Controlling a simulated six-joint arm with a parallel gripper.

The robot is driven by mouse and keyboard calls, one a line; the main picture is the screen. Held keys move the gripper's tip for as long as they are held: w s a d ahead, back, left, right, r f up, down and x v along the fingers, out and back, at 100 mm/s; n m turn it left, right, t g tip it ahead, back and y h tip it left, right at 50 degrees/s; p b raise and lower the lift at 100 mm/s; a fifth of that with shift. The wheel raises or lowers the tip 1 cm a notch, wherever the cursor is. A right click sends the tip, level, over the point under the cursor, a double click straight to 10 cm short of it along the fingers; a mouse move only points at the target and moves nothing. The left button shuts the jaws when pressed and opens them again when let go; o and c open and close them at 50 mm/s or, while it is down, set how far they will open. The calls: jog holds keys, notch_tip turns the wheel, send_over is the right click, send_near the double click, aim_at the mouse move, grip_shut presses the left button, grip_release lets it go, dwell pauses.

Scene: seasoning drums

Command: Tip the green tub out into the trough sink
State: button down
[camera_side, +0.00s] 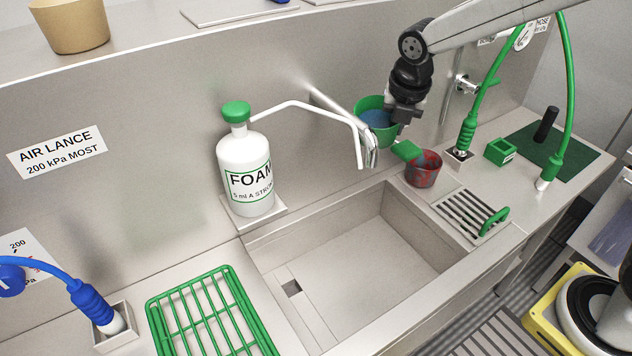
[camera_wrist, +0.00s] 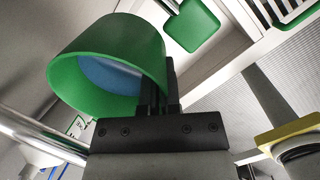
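The green tub (camera_side: 369,137) is up in the air at the back right of the trough sink (camera_side: 365,265), near the bent metal pipe. Blue shows inside the tub; I cannot tell whether it is contents or lining. My gripper (camera_side: 398,126) is at the tub's right side, closed on its wall. In the wrist view the tub (camera_wrist: 110,45) fills the upper left, its mouth facing lower left, with my gripper's fingers (camera_wrist: 163,88) against its edge. The sink basin looks empty, with a dark square drain opening at its left.
A red and blue cup (camera_side: 424,169) with a green tab stands right of the sink, below my gripper. A slotted drain plate (camera_side: 468,214), white FOAM bottle (camera_side: 247,172), green wire rack (camera_side: 208,312) and green hose (camera_side: 484,85) surround the sink.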

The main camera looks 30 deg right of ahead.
jog(key=shift+s+a+f+t+h, duration=0.4)
jog(key=shift+s+a+t+h, duration=0.2)
jog(key=shift+t+h, duration=0.15)
jog(key=shift+s+a+f+t+h, duration=0.25)
jog(key=shift+s+a+t+h, duration=0.05)
jog(key=shift+a+t+h, duration=0.15)
notch_tip(320, 180, down, 15)
jog(key=s+a+t+h, duration=0.1)
dwell(0.6)
jog(key=shift+s, duration=0.1)
jog(key=f, duration=0.1)
jog(key=f+t+h, duration=0.1)
jog(key=f, duration=0.1)
jog(key=shift+s+a+t, duration=0.2)
jog(key=shift+t, duration=0.1)
dwell(0.7)
jog(key=shift+s+a+r+n+t+h, duration=0.15)
jog(key=shift+r+n+t+h, duration=0.25)
jog(key=shift+t+h, duration=0.65)
dwell(1.1)
jog(key=shift+s+a+r+t+h+b, duration=0.15)
jog(key=shift+r+t+h+b, duration=0.1)
jog(key=shift+t+h, duration=0.2)
jog(key=shift+s+a+r+t+h+b, duration=0.1)
jog(key=shift+a+r+t+h, duration=0.1)
jog(key=shift+t+h, duration=0.15)
dwell(1.1)
